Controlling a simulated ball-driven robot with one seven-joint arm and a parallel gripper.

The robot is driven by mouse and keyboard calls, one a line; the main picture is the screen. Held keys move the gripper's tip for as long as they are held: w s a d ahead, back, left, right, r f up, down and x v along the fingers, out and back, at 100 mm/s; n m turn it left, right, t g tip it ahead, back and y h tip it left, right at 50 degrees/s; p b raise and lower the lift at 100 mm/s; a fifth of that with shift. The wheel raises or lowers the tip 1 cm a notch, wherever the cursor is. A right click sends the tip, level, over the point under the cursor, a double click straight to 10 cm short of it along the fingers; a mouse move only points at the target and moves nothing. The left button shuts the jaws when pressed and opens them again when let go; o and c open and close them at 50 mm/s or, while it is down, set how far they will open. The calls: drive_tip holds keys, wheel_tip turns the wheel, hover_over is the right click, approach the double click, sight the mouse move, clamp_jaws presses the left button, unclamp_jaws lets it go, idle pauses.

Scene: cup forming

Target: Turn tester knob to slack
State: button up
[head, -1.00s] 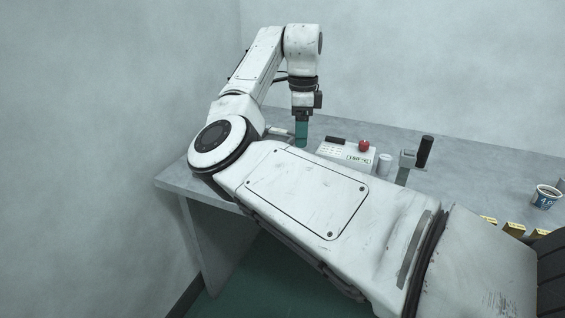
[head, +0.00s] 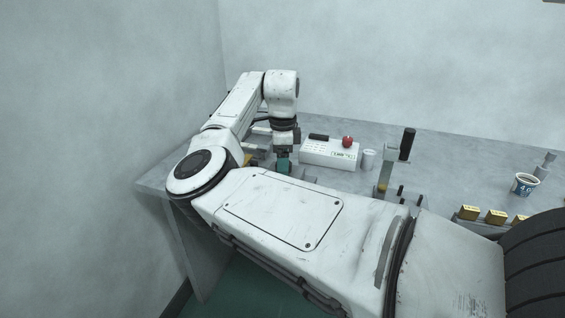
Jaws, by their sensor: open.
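My gripper (head: 284,164) with teal fingers points down at the bench, left of a white box. The gap between its fingers is too small to make out. Grey metal parts (head: 259,131) show behind and left of it, partly covered by my arm; I cannot tell whether they are the tester. No knob shows clearly there. The white box (head: 318,154) has a small display, a dark bar on top and a red round part (head: 347,141) at its right end.
A white cylinder (head: 369,158) and a grey stand with a black upright handle (head: 407,144) are right of the box. My arm hides the bench's front. The bench's back strip is clear.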

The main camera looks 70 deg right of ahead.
drive_tip(key=c, duration=1.1)
drive_tip(key=shift+o, duration=0.2)
drive_tip(key=shift+r+p, duration=0.15)
drive_tip(key=shift+p, duration=0.45)
